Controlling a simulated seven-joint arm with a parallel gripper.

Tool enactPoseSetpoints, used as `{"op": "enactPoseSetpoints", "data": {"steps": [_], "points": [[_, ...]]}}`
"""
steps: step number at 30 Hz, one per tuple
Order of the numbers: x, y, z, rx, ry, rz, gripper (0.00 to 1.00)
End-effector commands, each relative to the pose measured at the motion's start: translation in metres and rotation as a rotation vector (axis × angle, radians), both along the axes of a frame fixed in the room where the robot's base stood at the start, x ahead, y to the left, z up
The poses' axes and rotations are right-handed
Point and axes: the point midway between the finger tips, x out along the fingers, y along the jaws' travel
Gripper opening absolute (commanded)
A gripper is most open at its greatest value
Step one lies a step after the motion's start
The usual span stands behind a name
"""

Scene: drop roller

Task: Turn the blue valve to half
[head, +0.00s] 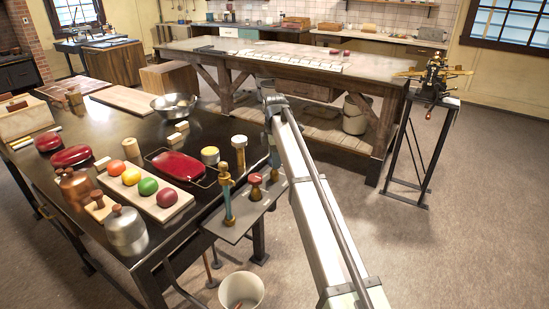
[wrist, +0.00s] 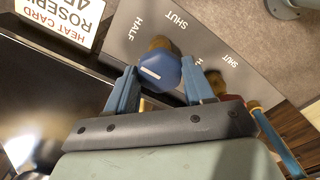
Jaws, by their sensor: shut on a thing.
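The blue valve (wrist: 163,74) shows in the wrist view as a faceted blue knob with a short white mark on its face and brass behind it. My gripper (wrist: 159,68) has a blue finger on each side of the knob and is shut on it. The grey panel (wrist: 215,42) behind carries the word HALF at upper left of the knob and SHUT above it. I cannot tell exactly which word the white mark lines up with. In the head view my gripper (head: 275,160) is at the right end of the panel (head: 235,228), and the blue valve is hidden.
A red-topped knob (head: 256,189) and a teal post with brass ends (head: 228,196) stand close left on the panel. A white heat card (wrist: 62,20) is near the knob in the wrist view. The dark table (head: 120,117) is crowded; a bucket (head: 241,290) stands below.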

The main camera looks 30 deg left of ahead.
Motion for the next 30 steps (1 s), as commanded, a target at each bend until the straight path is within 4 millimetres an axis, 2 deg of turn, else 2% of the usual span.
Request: {"op": "enactPoseSetpoints", "data": {"steps": [17,18,25,30], "points": [[0.0001,0.0001,0.0003,0.001,-0.001,0.03,0.22],[0.0001,0.0001,0.0003,0.001,-0.001,0.03,0.55],[0.0001,0.0001,0.0002,0.0,0.0,0.029,0.77],[0.0001,0.0001,0.0001,0.0,0.0,0.029,0.78]]}}
